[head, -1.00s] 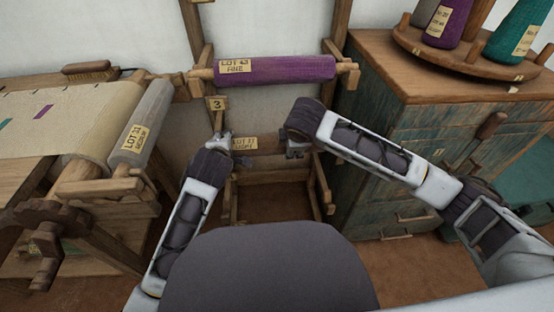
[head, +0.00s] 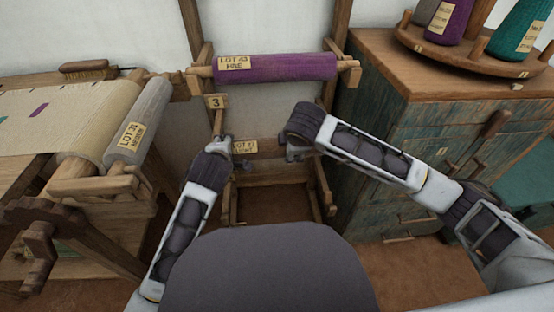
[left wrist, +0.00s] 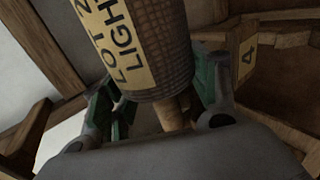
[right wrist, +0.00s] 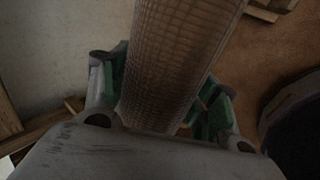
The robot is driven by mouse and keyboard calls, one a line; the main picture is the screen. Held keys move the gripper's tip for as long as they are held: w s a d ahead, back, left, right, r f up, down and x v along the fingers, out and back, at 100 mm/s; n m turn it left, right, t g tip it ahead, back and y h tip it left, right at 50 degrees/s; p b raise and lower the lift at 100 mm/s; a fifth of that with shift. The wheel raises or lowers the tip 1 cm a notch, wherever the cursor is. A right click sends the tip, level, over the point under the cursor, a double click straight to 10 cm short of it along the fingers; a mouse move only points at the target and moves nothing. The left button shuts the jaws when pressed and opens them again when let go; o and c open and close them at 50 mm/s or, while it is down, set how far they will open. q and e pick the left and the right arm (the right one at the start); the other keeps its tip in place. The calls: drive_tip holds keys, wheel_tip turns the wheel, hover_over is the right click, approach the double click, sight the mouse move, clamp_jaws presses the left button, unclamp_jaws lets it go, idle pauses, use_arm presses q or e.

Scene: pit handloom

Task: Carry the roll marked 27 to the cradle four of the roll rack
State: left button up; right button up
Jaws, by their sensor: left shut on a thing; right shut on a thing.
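The roll marked 27 (head: 268,148) is a brownish woven roll with a yellow label, held level low in front of the roll rack (head: 340,30). My left gripper (head: 224,148) is shut on its left end, where the left wrist view shows a wooden shaft (left wrist: 172,112) between the fingers. My right gripper (head: 292,152) is shut on its right end; the roll also fills the right wrist view (right wrist: 172,60). A tag reading 4 (left wrist: 247,62) is on a wooden part beside the roll's left end in the left wrist view. Whether the roll touches the cradle cannot be told.
A purple roll marked 43 (head: 290,67) lies above, over the tag 3 (head: 217,102). The loom with a grey roll marked 31 (head: 140,122) is at left. A blue-green cabinet (head: 400,130) with yarn cones (head: 517,35) stands close at right.

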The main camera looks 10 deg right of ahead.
use_arm(q)
drive_tip(key=shift+f+b, duration=0.7)
use_arm(e)
drive_tip(key=shift+f, duration=0.65)
use_arm(q)
drive_tip(key=o, duration=1.5)
use_arm(e)
drive_tip(key=o, duration=1.5)
use_arm(q)
drive_tip(key=shift+s+r, duration=0.1)
